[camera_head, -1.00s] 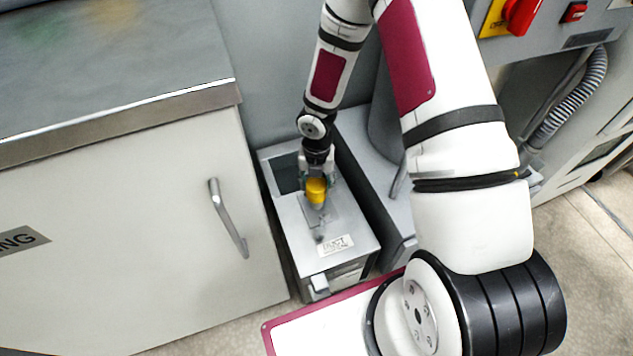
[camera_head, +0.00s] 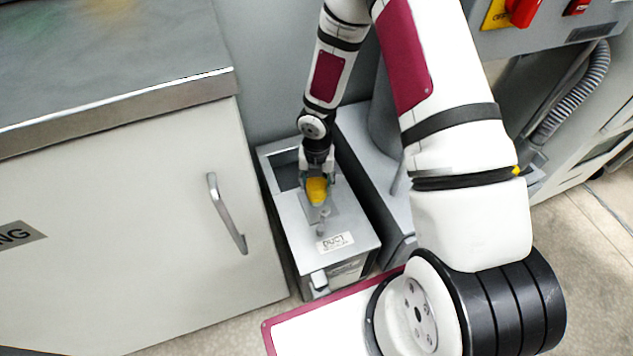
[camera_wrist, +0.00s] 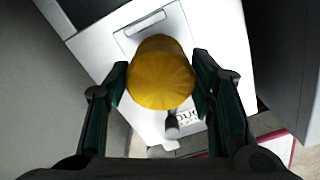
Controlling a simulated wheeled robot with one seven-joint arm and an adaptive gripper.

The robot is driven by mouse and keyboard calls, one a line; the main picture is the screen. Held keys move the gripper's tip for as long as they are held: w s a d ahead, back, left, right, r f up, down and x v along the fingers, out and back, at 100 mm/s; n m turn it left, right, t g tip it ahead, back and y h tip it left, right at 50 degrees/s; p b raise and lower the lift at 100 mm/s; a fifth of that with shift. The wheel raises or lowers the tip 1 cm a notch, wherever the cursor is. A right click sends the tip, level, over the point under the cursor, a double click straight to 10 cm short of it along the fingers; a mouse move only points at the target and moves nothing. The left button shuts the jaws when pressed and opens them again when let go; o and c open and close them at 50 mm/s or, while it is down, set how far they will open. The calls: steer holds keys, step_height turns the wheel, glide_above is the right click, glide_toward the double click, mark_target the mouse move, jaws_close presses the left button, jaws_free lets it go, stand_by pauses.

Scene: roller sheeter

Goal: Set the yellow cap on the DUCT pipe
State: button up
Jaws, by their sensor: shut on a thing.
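The yellow cap (camera_head: 317,190) is between the fingers of my gripper (camera_head: 317,178), over the top of the grey box with the DUCT label (camera_head: 335,242). In the wrist view the round yellow cap (camera_wrist: 160,78) fills the space between the two dark green fingers of my gripper (camera_wrist: 160,73), which is shut on it. The cap looks tilted in the head view. The DUCT pipe cannot be made out; the cap and gripper cover the spot below. I cannot tell whether the cap touches anything beneath it.
A small grey lever (camera_head: 321,222) stands on the box in front of the cap, close to it. A dark opening (camera_head: 286,172) is at the box's back left. A cabinet with a bar handle (camera_head: 227,214) stands close on the left, and grey machinery (camera_head: 378,165) on the right.

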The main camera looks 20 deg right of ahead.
steer(key=shift+f, duration=0.25)
steer(key=shift+f+b, duration=0.35)
steer(key=shift+f+b, duration=0.65)
steer(key=shift+f, duration=0.35)
stand_by(1.0)
steer(key=o, duration=1.3)
steer(key=shift+c, duration=0.2)
step_height(320, 180, up, 12)
steer(key=shift+r, duration=0.1)
